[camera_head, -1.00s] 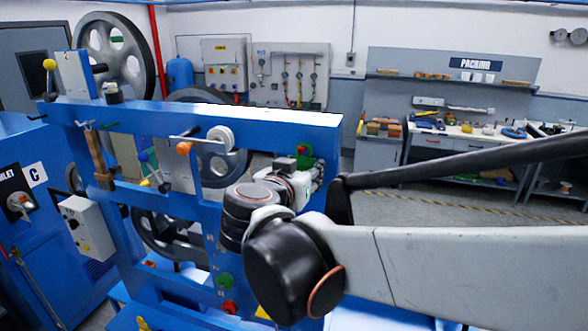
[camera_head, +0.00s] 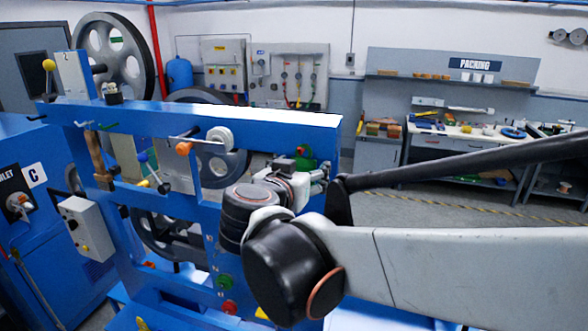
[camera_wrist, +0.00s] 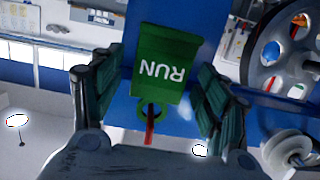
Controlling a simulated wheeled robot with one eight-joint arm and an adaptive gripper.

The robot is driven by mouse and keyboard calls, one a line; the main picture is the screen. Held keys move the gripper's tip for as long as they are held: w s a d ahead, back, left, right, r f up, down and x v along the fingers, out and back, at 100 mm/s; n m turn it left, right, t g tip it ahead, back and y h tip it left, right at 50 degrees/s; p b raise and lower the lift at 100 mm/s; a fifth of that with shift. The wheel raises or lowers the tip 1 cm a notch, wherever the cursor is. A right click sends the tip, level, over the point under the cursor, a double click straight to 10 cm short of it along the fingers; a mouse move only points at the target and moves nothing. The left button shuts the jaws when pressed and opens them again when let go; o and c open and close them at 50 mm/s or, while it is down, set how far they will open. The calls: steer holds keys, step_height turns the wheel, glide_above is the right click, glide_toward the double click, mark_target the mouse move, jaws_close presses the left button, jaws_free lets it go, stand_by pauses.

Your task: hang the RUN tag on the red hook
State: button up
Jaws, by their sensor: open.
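The green RUN tag (camera_wrist: 165,62) is between my gripper's spread fingers in the wrist view, its lettering upside down in that picture. Gaps show between the tag and both fingers. The red hook (camera_wrist: 149,128) shows as a thin red rod at the tag's ring (camera_wrist: 150,111) and appears to pass through it. My gripper (camera_wrist: 157,80) is open around the tag. In the head view the tag (camera_head: 305,153) is a small green patch at the right end of the blue beam, partly hidden by my wrist.
The blue frame (camera_head: 270,120) carries a white roller (camera_head: 221,138), an orange knob (camera_head: 184,149) and other small hooks to the left of my gripper. A green button (camera_head: 224,281) and a red button (camera_head: 229,307) sit lower on its post.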

steer(key=v, duration=1.2)
steer(key=w+d+f+n+t+y+b, duration=0.15)
steer(key=w+t+y+b, duration=0.3)
steer(key=b, duration=0.45)
steer(key=s+d+f+n+g+y+b, duration=0.1)
steer(key=s+f+n+g+y+b, duration=0.2)
steer(key=f+b, duration=0.75)
steer(key=s+d+f+n+g+y+b, duration=0.15)
steer(key=f+n+y+b, duration=0.3)
steer(key=f, duration=1.05)
steer(key=s+d+f+m+g+h+b, duration=0.1)
steer(key=s+d+f+g+h+b, duration=0.1)
steer(key=d+f, duration=0.3)
steer(key=s+d+f+m+g+h+b, duration=0.2)
steer(key=s+d+f+g+b, duration=0.1)
steer(key=f, duration=0.8)
steer(key=s+d+f+m+g+h+b, duration=0.2)
steer(key=s+d+f+b, duration=0.2)
steer(key=d+f, duration=0.4)
steer(key=shift+s+d+f+g+h+b, duration=0.25)
steer(key=shift+s+f, duration=0.2)
steer(key=shift+s, duration=0.4)
steer(key=shift+a, duration=0.1)
